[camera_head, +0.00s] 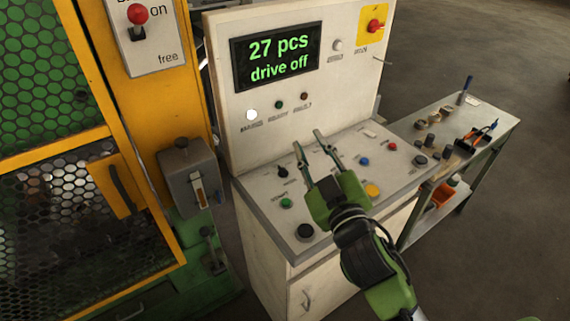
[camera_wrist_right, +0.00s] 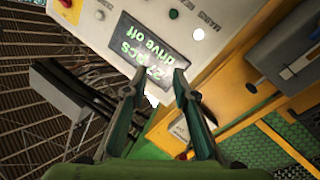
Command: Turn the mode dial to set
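A small black dial (camera_head: 283,172) stands on the sloped desk of the control console (camera_head: 262,187), left of my right gripper. Its label is too small to read, so I cannot confirm it is the mode dial or tell its setting. My right gripper (camera_head: 308,139) is open and empty over the back of the desk, its fingertips pointing toward the upright panel and apart from the dial. In the right wrist view the gripper (camera_wrist_right: 157,82) shows two spread fingers in front of the screen (camera_wrist_right: 150,50), and no dial is clear there. My left gripper is not in view.
The screen (camera_head: 275,57) reads "27 pcs drive off". A green button (camera_head: 286,203), a black knob (camera_head: 305,231) and a yellow button (camera_head: 372,190) sit on the desk. A yellow-framed machine (camera_head: 160,90) stands at left, a side table (camera_head: 480,120) at right.

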